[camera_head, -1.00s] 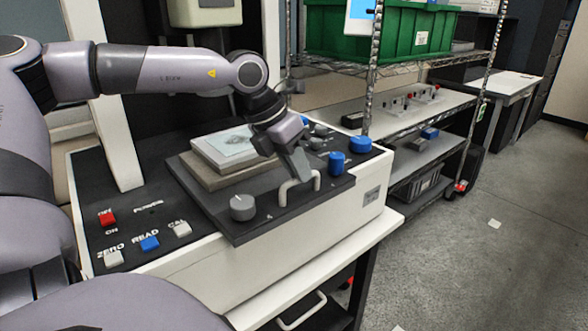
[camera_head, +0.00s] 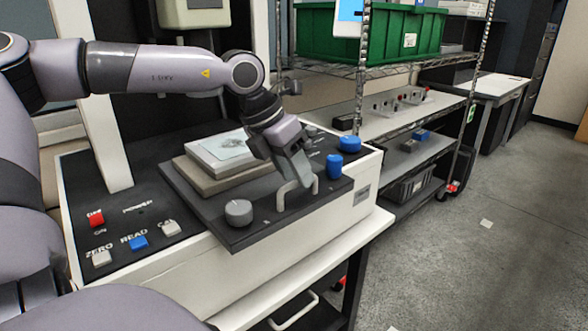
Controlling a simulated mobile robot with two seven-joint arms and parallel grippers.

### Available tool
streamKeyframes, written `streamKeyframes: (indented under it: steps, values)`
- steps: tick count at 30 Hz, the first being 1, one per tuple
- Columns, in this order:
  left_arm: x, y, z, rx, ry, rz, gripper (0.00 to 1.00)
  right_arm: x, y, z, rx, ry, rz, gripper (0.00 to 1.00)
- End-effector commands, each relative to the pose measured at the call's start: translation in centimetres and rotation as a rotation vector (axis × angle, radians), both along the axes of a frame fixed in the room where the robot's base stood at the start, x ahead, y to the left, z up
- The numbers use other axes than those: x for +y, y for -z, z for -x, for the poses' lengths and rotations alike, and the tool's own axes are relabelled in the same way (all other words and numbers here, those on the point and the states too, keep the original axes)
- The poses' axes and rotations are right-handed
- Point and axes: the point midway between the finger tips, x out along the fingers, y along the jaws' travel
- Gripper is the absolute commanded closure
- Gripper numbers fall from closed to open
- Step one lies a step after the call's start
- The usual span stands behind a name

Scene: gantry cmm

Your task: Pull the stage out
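The stage (camera_head: 273,206) is a dark grey plate on top of the measuring machine. Its front edge sticks out past the front of the white-sided base (camera_head: 259,262). A pale U-shaped handle (camera_head: 283,199) stands near its front edge. A grey block with a lighter block (camera_head: 207,151) on it sits on the stage. My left gripper (camera_head: 297,172) reaches down from the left arm to the handle and appears closed around its top bar; the fingers partly hide it. My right gripper is not in view.
A panel with a red button (camera_head: 96,219) and a blue button (camera_head: 138,243) lies to the left. A wire shelf with a green bin (camera_head: 375,33) stands behind. The right floor is mostly clear.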

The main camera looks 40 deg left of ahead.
Motion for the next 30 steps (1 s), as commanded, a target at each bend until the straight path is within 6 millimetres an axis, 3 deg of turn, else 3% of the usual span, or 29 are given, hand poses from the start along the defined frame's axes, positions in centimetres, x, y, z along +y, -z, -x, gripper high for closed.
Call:
streamKeyframes:
  steps: [18, 30]
  values:
    - [1.4, -5.9, 2.3, -0.003, -0.001, 0.000, 0.61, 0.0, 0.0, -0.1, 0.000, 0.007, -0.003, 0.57]
    - [1.5, -6.5, 2.6, 0.001, 0.000, 0.000, 0.61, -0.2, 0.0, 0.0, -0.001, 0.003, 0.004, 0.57]
